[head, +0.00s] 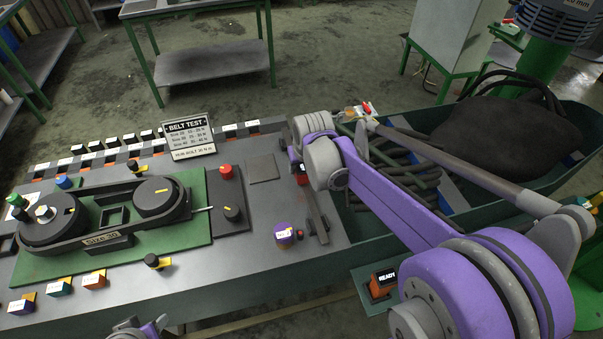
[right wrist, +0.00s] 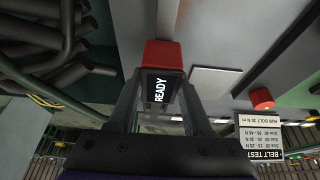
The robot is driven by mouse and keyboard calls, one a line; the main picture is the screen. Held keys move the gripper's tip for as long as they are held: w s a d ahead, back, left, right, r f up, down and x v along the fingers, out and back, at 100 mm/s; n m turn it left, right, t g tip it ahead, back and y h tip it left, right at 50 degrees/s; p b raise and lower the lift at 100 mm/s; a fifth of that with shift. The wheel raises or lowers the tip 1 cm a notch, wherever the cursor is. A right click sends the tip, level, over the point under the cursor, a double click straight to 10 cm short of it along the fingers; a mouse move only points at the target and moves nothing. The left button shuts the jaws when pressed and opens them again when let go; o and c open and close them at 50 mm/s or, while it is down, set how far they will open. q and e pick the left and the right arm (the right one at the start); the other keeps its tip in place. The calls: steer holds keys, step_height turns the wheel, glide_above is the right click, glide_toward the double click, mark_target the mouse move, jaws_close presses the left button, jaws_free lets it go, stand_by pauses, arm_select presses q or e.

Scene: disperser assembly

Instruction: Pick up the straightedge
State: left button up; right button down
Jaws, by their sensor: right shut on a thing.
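The straightedge looks to be the long narrow grey bar (head: 316,211) on the right part of the bench, beside a purple-sided knob. A red block (right wrist: 164,54) with a black READY face is at its far end; I cannot tell how the two are joined. My right gripper (head: 300,172) is low at that end, partly hidden by my wrist. In the right wrist view its fingers (right wrist: 163,95) are shut around the READY end, and the bar runs away beyond it. Only a small part of my left gripper (head: 142,330) shows at the bottom edge; its jaws are unclear.
A green plate (head: 190,245) with a belt and two pulleys fills the bench's left. The BELT TEST sign (head: 189,135) stands at the back. A flat grey square (head: 263,168) lies left of my gripper. A bin (head: 350,222) with dark tubes is at right.

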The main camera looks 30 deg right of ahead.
mark_target(301, 166)
stand_by(0.7)
step_height(301, 166, up, 10)
steer(key=shift+r+p, duration=0.1)
steer(key=shift+p, duration=0.2)
stand_by(0.9)
